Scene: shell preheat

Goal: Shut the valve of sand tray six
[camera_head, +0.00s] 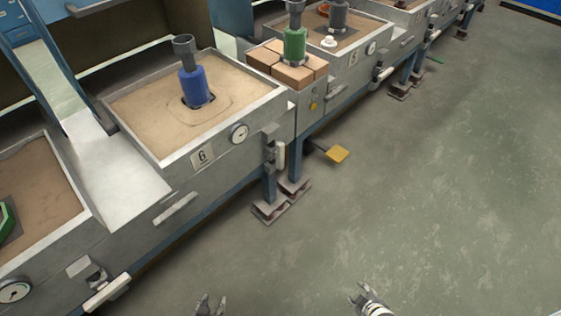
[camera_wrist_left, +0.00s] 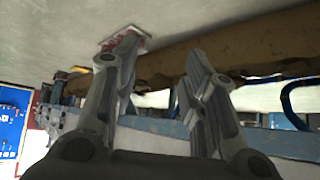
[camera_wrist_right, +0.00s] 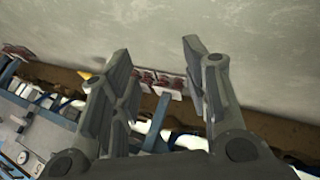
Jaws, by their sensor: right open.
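Sand tray six (camera_head: 203,155) is a grey metal tray of sand with a plate marked 6 on its front. A blue cylinder with a dark top stands in its sand. A round gauge (camera_head: 238,134) is on its front. Right of the gauge, near the tray's corner, is a valve (camera_head: 279,152) with a pale handle that looks upright. My left gripper (camera_head: 212,304) is at the bottom edge of the head view, open and empty, well apart from the valve. My right gripper (camera_head: 361,293) is further right, open and empty, also apart from it.
Another sand tray with a gauge (camera_head: 14,291) and a valve handle (camera_head: 107,293) is at lower left. Brick blocks (camera_head: 292,75) and a green cylinder (camera_head: 295,44) stand beyond tray six. A yellow pedal (camera_head: 337,153) juts over the floor. Floor at right is clear.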

